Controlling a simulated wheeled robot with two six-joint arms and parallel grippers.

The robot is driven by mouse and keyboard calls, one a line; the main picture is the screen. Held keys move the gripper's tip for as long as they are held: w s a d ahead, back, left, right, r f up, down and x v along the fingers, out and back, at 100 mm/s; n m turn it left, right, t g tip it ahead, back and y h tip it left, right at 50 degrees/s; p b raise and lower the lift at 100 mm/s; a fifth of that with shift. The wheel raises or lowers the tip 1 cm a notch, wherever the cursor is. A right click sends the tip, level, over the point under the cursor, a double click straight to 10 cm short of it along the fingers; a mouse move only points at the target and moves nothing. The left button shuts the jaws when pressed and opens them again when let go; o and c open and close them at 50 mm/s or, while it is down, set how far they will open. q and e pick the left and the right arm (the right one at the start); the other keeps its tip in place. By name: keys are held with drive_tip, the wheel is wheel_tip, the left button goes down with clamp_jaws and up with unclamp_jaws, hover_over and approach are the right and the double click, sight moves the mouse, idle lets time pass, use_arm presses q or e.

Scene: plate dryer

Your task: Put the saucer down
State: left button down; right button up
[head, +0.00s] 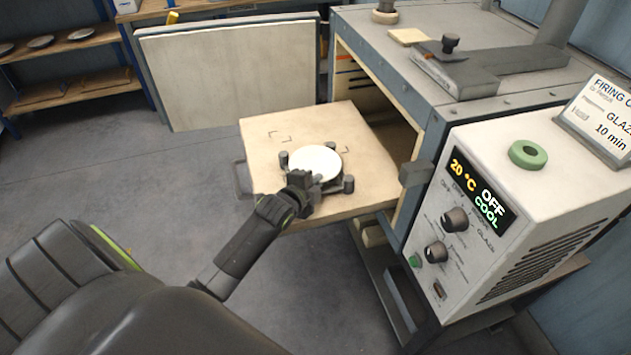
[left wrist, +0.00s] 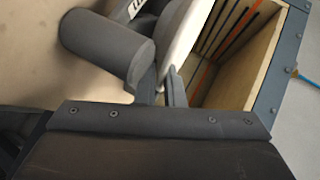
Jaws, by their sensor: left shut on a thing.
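The white saucer (head: 316,162) is over the pulled-out kiln shelf, among short dark posts (head: 349,184). My left gripper (head: 306,181) is shut on the saucer's near edge. In the left wrist view the saucer (left wrist: 181,40) shows edge-on between the fingers (left wrist: 160,88), close to a dark round post (left wrist: 108,45). I cannot tell whether the saucer rests on the posts or is held just above them. The pale shelf (head: 265,125) has corner marks drawn on its bare back left part. My right gripper is not in view.
The open kiln (head: 480,80) stands right of the shelf. Its control box (head: 530,190) reads 20 °C, OFF, COOL and carries a green ring (head: 528,153). A large pale panel (head: 230,75) stands behind. Wooden racks (head: 75,65) with plates are at the back left. The floor at left is clear.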

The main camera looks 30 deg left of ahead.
use_arm(q)
drive_tip(key=c, duration=1.6)
unclamp_jaws()
drive_tip(key=shift+o, duration=0.4)
drive_tip(key=shift+s+r, duration=0.1)
drive_tip(key=v, duration=1.1)
drive_tip(key=shift+s+r+b, duration=0.25)
drive_tip(key=shift+s+b, duration=0.1)
drive_tip(key=shift+b, duration=0.05)
